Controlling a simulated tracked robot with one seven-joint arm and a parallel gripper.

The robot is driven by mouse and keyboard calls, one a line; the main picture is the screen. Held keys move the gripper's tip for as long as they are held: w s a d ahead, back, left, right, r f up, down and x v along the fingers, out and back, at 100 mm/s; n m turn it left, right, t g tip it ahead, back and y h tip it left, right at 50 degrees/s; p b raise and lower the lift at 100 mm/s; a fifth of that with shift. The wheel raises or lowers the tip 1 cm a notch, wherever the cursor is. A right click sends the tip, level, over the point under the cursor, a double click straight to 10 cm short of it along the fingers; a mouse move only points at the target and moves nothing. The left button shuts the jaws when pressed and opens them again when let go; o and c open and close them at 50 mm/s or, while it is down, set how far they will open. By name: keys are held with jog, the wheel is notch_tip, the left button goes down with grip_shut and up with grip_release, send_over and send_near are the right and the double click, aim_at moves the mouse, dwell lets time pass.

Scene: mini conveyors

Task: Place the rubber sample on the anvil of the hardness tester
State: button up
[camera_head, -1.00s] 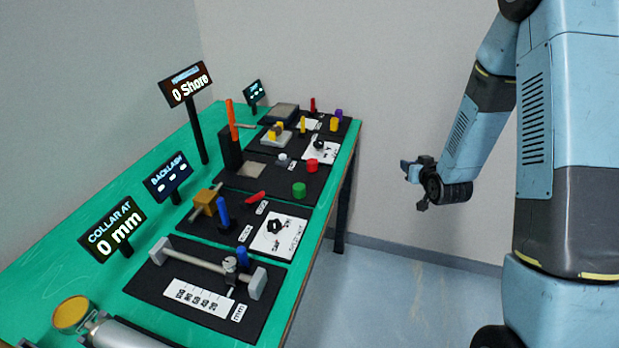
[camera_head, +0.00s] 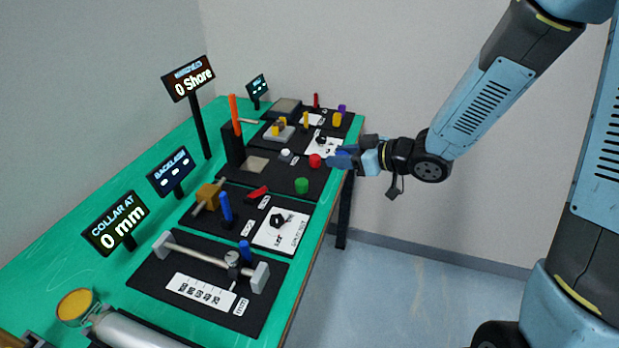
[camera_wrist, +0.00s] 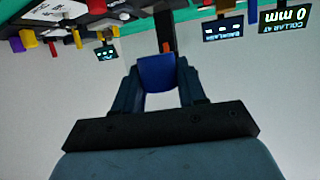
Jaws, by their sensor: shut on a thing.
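My gripper (camera_head: 335,157) is at the right edge of the bench, next to the red cylinder (camera_head: 315,160) in the picture. In the wrist view my gripper (camera_wrist: 158,68) is shut on a blue piece (camera_wrist: 157,76), which appears to be a rubber sample. The hardness tester (camera_head: 234,146) is a black column with an orange lever (camera_head: 233,112). A grey square plate (camera_head: 257,165) in front of it looks like the anvil, and it is bare. The tester's display (camera_head: 189,80) reads 0 Shore. The held piece is apart from the plate, to its right.
A green cylinder (camera_head: 301,186) and a small white one (camera_head: 286,155) stand near the plate. The backlash station (camera_head: 226,207) and collar rail (camera_head: 205,257) are nearer. Other stations (camera_head: 280,130) lie beyond. Floor is clear right of the bench.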

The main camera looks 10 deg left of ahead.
send_over(308, 177)
jog(key=s+d, duration=0.3)
notch_tip(308, 177, down, 4)
jog(key=f, duration=0.2)
jog(key=w+a, duration=0.1)
jog(key=f, duration=0.1)
jog(key=shift+w+a+f, duration=0.25)
jog(key=shift+w+f, duration=0.1)
jog(key=shift+w, duration=0.05)
jog(key=shift+w+a+f, duration=0.3)
jog(key=shift+w+f, duration=0.05)
jog(key=shift+f, duration=0.1)
jog(key=shift+w+a+f, duration=0.1)
jog(key=shift+a+f, duration=0.05)
jog(key=shift+f, duration=0.45)
jog(key=shift+w+a+f, duration=0.15)
jog(key=shift+f, duration=0.4)
jog(key=shift+w+a+f, duration=0.1)
jog(key=shift+a+f, duration=0.05)
jog(key=shift+f, duration=0.75)
jog(key=shift+f, duration=0.2)
jog(key=o, duration=1)
jog(key=shift+o, duration=0.2)
